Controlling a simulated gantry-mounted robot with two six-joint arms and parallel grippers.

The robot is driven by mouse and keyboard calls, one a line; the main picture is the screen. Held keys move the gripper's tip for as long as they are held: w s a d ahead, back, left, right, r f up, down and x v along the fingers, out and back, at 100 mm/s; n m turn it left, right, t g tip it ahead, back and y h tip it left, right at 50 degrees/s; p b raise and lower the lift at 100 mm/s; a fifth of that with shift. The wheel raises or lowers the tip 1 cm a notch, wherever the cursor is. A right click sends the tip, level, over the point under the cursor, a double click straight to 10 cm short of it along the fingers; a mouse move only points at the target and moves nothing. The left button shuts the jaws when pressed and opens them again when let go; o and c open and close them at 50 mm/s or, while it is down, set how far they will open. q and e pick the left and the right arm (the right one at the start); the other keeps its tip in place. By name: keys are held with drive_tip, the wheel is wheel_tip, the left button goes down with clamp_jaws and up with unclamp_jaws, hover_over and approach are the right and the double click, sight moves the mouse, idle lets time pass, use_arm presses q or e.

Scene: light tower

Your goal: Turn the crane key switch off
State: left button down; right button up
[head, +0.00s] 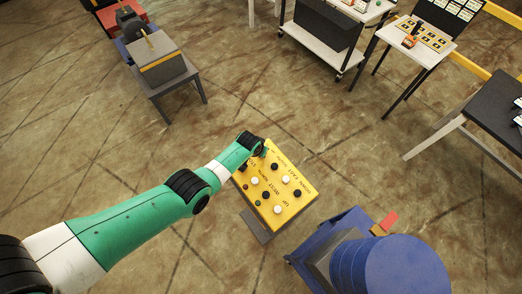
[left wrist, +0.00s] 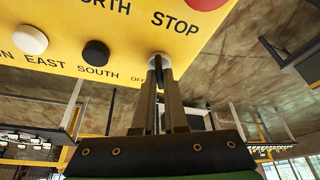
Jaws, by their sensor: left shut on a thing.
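The yellow crane control panel (head: 287,201) stands on a post near the middle of the head view, with black and white buttons on its face. It also fills the upper left of the left wrist view (left wrist: 100,65). The round metal key switch (left wrist: 159,58) sits at the panel's edge, beside the small label OFF, part of which is hidden. My left gripper (left wrist: 158,88) is shut on the dark key at the switch. In the head view my left gripper (head: 263,151) is at the panel's far corner, and the key is too small to make out. My right gripper is not in view.
A blue drum-like object (head: 405,268) stands close to the panel at the lower right. A grey table (head: 165,85) with a box is at the upper left. White tables (head: 425,48) and a black-topped table (head: 490,112) stand at the right. The floor between is clear.

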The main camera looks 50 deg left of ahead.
use_arm(q)
drive_tip(key=shift+n, duration=0.6)
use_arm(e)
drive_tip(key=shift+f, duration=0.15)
use_arm(q)
drive_tip(key=c, duration=1)
unclamp_jaws()
drive_tip(key=shift+o, duration=0.2)
